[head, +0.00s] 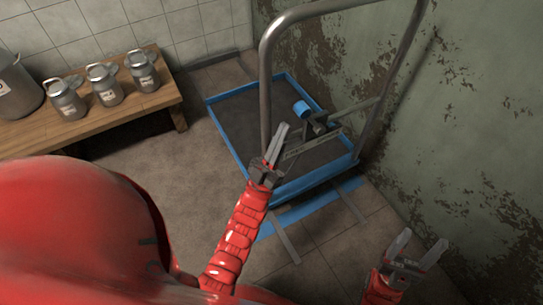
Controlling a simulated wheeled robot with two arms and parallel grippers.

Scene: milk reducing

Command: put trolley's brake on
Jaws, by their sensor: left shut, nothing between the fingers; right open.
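The trolley (236,98) has a dark deck with a blue rim and stands by the right wall. Its tall grey tube handle (266,85) rises at the near end. A grey lever mechanism (318,122) with a blue cylindrical end (301,108) shows behind the handle; I cannot tell whether this is the brake or how it is set. My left gripper (282,130) is shut and empty. It overlaps the handle's lower left side and points at the lever; contact cannot be told. My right gripper (421,243) is open and empty, low at the right, apart from the trolley.
A wooden bench (150,103) at the left holds several metal milk cans (106,84) and a larger pot (16,92). A peeling green wall (455,120) closes off the right side. Blue tape and pale strips mark the floor before the trolley. Floor between bench and trolley is clear.

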